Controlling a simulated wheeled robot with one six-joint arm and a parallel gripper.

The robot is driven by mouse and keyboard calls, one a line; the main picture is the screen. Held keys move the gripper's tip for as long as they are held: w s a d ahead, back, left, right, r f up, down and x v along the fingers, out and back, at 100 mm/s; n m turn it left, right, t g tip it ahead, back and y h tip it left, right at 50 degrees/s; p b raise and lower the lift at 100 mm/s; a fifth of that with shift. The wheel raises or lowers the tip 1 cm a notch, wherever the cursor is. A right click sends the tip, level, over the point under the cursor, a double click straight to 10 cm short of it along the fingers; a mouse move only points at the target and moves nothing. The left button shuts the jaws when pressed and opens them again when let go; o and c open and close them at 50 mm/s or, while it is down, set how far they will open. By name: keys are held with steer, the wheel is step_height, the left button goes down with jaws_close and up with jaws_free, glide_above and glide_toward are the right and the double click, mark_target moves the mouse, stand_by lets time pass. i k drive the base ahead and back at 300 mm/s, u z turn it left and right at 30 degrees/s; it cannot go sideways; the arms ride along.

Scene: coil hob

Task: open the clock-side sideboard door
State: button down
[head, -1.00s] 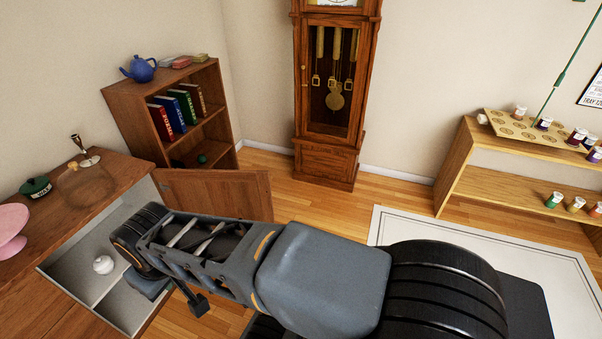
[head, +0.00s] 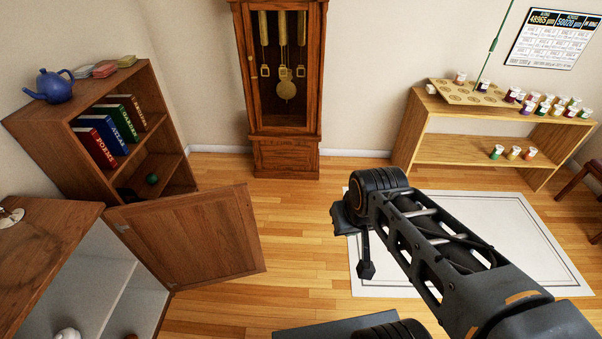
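The sideboard (head: 50,225) stands at the lower left. Its clock-side door (head: 190,238) is swung wide open, showing its brown panelled face, and the pale inside of the cabinet (head: 85,275) is in view. A white lidded item (head: 67,334) shows inside at the bottom edge. The tall wooden clock (head: 285,90) stands against the back wall beyond the door. My gripper (head: 352,238) is at the far end of my arm, right of the door and apart from it in the picture.
A bookcase (head: 85,160) with books and a blue teapot (head: 54,86) stands behind the sideboard, close to the open door. A light wooden shelf (head: 470,150) with small jars is at the back right. Wooden floor (head: 290,225) is clear between door and arm.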

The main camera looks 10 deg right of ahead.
mark_target(203, 238)
steer(key=z, duration=0.4)
steer(key=i, duration=3.25)
steer(key=u, duration=4.6)
